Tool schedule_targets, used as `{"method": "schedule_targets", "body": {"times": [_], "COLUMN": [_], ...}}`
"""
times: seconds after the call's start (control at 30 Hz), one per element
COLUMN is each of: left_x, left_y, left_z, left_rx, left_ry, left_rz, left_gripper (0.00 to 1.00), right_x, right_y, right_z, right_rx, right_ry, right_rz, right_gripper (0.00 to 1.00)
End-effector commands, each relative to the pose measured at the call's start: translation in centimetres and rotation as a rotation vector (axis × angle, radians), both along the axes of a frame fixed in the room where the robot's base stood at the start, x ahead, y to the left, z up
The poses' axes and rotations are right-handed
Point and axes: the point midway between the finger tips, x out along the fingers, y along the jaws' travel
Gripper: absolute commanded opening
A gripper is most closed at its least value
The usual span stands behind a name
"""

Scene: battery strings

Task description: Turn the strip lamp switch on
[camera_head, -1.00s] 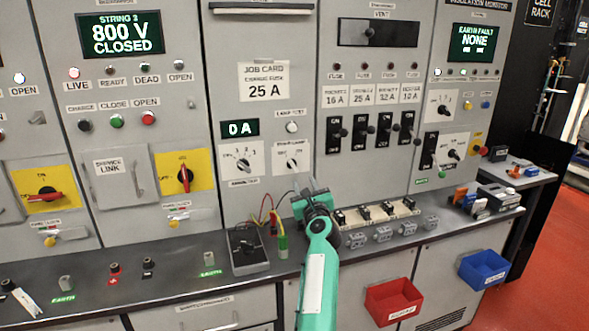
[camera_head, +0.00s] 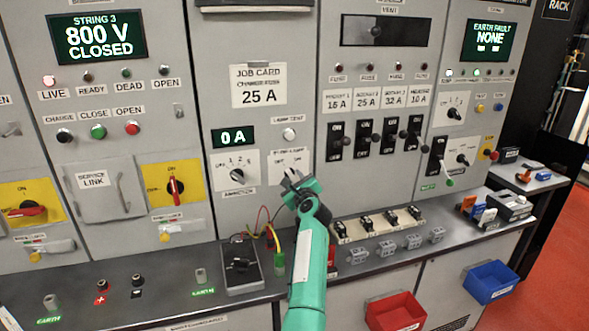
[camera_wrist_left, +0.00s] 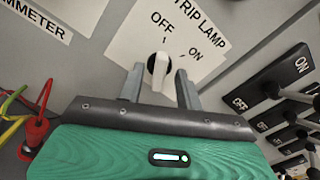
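The strip lamp switch is a small white-and-black rotary knob (camera_wrist_left: 158,66) on a white plate (camera_wrist_left: 197,30) lettered OFF and ON, seen in the left wrist view. In the head view its plate (camera_head: 283,158) is on the middle panel, right of the ammeter switch (camera_head: 237,175), and the knob is largely hidden by my gripper. My left gripper (camera_head: 293,181) is open in front of the plate. In the left wrist view its two fingers (camera_wrist_left: 160,88) stand on either side of the knob, with gaps visible. My right gripper is not in view.
Several black breaker switches (camera_head: 363,138) with protruding levers are to the right. Below, a bench (camera_head: 180,291) holds a black meter (camera_head: 241,262) with coloured leads and a row of fuse holders (camera_head: 380,222). Red (camera_head: 396,313) and blue (camera_head: 490,281) bins hang at the front.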

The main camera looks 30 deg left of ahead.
Motion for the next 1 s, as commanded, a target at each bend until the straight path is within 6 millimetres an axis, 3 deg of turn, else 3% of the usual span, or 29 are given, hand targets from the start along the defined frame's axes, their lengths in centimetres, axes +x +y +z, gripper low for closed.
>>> {"method": "schedule_targets", "body": {"times": [0.43,0.47,0.63,1.0], "left_x": [-0.1,-0.1,-0.1,-0.1], "left_y": [0.6,0.6,0.6,0.6], "left_z": [-0.1,-0.1,-0.1,0.0], "left_rx": [0.000,0.000,0.000,0.024], "left_ry": [0.000,0.000,0.000,0.028], "left_rz": [-0.001,-0.001,-0.001,-0.001], "left_gripper": [0.35,0.34,0.00,0.00], "right_x": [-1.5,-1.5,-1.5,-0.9], "right_y": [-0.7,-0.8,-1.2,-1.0], "right_z": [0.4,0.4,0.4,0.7], "right_rx": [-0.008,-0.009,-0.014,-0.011], "right_ry": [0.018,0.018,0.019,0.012], "right_rz": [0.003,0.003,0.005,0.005], "right_gripper": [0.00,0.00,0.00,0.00]}}
